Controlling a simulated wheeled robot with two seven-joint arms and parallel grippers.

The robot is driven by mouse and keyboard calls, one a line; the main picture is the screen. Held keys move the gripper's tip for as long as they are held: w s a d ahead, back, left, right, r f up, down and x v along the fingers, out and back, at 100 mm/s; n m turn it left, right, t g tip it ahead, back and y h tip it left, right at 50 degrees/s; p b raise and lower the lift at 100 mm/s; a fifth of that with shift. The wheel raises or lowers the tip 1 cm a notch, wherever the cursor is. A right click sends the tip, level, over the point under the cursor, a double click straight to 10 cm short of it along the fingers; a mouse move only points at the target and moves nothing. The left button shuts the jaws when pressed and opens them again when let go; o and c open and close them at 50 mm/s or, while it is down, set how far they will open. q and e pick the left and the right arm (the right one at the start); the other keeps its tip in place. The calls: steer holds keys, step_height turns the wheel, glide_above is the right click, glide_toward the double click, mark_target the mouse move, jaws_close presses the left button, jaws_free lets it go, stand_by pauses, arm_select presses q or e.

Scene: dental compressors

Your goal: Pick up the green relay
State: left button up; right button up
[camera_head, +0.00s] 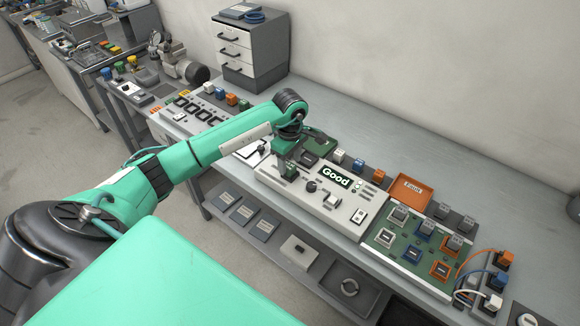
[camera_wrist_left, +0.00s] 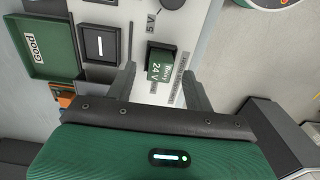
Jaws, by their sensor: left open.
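The green relay (camera_head: 289,171) sits at the left end of the white test panel (camera_head: 318,208) in the head view. My left gripper (camera_head: 287,157) is over that end of the panel, close to the relay. In the left wrist view its two fingers (camera_wrist_left: 159,78) are open, one on each side of the relay's position, with nothing held. I cannot tell how far the fingertips are from the relay. My right gripper is in neither view.
A green tray (camera_wrist_left: 42,67) marked "Good" lies behind the panel, beside a dark socket (camera_wrist_left: 99,44). An orange "Fault" tray (camera_head: 397,190) and a board of coloured relays (camera_head: 412,250) stand to the right. A drawer cabinet (camera_head: 250,50) stands at the back.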

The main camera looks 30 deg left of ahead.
arm_select(q)
steer(key=shift+f, duration=1)
steer(key=c, duration=1.1)
steer(key=shift+c, duration=0.2)
steer(key=shift+r, duration=0.15)
